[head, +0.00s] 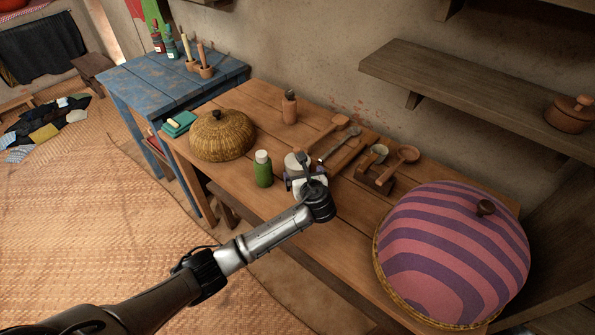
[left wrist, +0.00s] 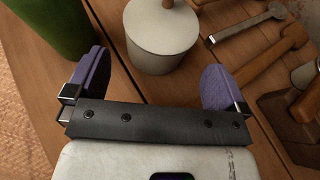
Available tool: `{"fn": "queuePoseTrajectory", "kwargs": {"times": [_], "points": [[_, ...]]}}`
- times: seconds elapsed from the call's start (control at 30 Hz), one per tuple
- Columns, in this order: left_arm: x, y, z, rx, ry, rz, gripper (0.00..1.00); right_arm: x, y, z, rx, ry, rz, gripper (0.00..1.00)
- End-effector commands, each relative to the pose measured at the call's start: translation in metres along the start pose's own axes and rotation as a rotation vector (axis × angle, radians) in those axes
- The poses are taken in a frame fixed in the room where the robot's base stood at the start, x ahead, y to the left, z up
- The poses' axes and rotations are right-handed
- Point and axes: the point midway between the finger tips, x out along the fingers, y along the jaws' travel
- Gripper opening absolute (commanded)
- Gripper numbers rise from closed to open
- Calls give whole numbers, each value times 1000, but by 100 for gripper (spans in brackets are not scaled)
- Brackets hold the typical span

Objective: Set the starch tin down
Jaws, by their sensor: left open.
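The starch tin, a pale cream tin with a lid and knob, appears to stand upright on the wooden table (head: 250,205). In the head view the tin (head: 296,160) is partly hidden by my left gripper (head: 304,182). In the left wrist view the tin (left wrist: 160,38) is just beyond and between the spread purple finger pads of the left gripper (left wrist: 155,72). The jaws are open, with a gap visible between the pads and the tin's sides. My right gripper is not in view.
A green bottle (head: 263,170) stands close left of the tin. A woven basket lid (head: 222,136) and a large striped dome (head: 455,250) take up the table's two ends.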

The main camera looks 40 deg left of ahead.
Motion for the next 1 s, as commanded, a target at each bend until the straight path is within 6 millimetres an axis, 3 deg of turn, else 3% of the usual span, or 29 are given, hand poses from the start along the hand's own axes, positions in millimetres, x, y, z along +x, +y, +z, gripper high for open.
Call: {"fn": "queuePoseTrajectory", "kwargs": {"times": [0.27,0.63,1.0], "points": [[16,0,0,-2,0,1,100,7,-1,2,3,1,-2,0],[59,1,0,-2,1,0,100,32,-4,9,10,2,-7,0],[65,1,2,-1,1,-1,100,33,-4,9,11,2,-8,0]]}}
